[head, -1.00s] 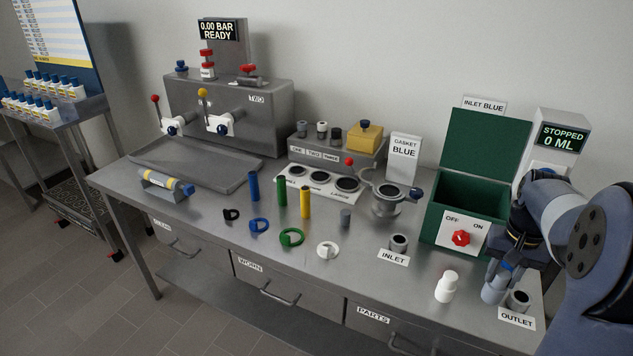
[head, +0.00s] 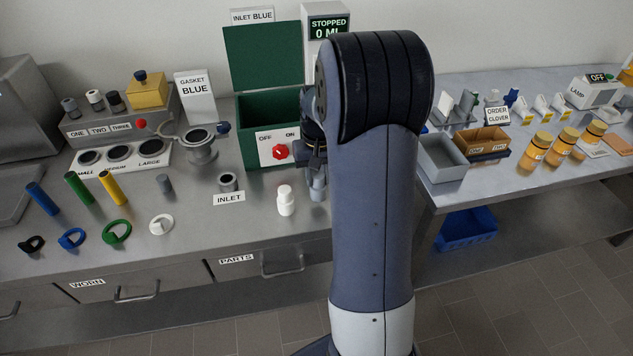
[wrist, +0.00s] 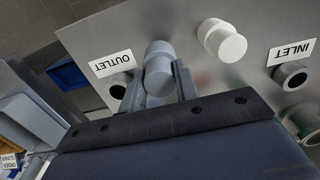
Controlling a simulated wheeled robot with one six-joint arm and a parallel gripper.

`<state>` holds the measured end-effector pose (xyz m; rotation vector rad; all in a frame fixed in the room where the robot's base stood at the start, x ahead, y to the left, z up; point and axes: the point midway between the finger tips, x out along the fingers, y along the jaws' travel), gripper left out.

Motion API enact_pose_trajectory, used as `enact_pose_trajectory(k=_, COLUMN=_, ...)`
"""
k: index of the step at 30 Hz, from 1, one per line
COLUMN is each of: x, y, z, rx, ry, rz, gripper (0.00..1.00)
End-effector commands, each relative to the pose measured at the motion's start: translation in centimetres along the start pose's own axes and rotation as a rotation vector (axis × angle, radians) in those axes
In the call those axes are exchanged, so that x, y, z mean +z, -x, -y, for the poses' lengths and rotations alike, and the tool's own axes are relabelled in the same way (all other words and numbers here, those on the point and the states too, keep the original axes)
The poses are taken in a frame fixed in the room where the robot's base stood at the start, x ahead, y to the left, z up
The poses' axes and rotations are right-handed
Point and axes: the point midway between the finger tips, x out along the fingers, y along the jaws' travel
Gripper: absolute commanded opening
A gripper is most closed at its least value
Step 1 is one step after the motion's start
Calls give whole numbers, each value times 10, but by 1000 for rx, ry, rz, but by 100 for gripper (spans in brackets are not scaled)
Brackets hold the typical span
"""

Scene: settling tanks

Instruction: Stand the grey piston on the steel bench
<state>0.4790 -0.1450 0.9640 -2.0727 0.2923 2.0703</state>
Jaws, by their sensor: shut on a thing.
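The grey piston (wrist: 158,68), a blue-grey cylinder with a narrower top, is between the fingers of my gripper (wrist: 159,82) in the wrist view. My gripper is shut on it, beside the OUTLET socket (wrist: 119,86). In the head view my arm covers most of my gripper, and a grey part (head: 317,191) shows at its left edge. The steel bench (head: 255,225) lies under them. I cannot tell whether the piston's foot touches the bench.
A white piston-shaped piece (head: 286,200) stands on the bench, with the INLET socket (head: 228,182) to its left. A green open box (head: 262,110) with a red switch is behind. Rings and coloured rods lie further left. A second table (head: 540,175) is at right.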

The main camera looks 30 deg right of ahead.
Motion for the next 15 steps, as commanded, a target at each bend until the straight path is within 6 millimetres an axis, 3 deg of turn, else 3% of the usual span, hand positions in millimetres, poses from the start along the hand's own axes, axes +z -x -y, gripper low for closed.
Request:
enact_pose_trajectory(k=6, x=1, y=-29, z=0, rx=0, ry=0, rz=4, gripper=6)
enact_pose_trajectory(k=15, x=0, y=-31, z=0, rx=0, ry=0, rz=1, gripper=6)
